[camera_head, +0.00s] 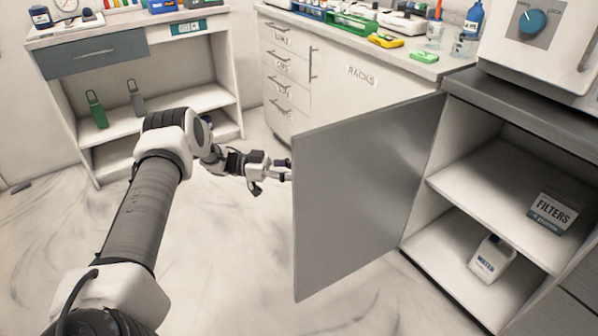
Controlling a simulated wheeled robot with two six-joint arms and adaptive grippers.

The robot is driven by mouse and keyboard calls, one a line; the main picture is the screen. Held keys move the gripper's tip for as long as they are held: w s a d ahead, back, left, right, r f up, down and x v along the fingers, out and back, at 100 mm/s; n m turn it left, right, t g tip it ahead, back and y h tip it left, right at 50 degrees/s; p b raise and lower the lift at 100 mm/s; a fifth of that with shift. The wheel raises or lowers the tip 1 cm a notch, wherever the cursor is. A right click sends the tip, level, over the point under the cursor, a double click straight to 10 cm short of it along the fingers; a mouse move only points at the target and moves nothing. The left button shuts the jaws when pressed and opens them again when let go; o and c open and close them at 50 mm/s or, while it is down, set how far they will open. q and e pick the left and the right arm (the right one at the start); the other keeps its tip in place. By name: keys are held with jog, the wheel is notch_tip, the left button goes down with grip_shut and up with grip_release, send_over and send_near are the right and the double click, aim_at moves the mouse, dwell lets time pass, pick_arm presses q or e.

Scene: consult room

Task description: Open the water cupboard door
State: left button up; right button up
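The cupboard door (365,195) is a grey panel that stands wide open, swung out to the left from its hinge side at the cupboard's left edge. The open cupboard (480,165) shows two shelf levels. A white bottle labelled WATER (492,258) stands on the lower level, and a box labelled FILTERS (556,212) sits on the upper shelf. My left gripper (285,170) is at the door's free edge, its tips partly hidden by the panel. I cannot tell whether it grips the door or a handle. My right gripper is not in view.
A white machine with a blue knob (533,22) stands on the grey counter above the cupboard. A white counter with drawers and a RACKS door (360,90) stands behind. A shelf unit with a green bottle (96,109) is at the back left. The floor (220,260) is clear.

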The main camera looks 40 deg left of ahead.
pick_arm(q)
jog(key=v, duration=1)
jog(key=shift+a, duration=0.15)
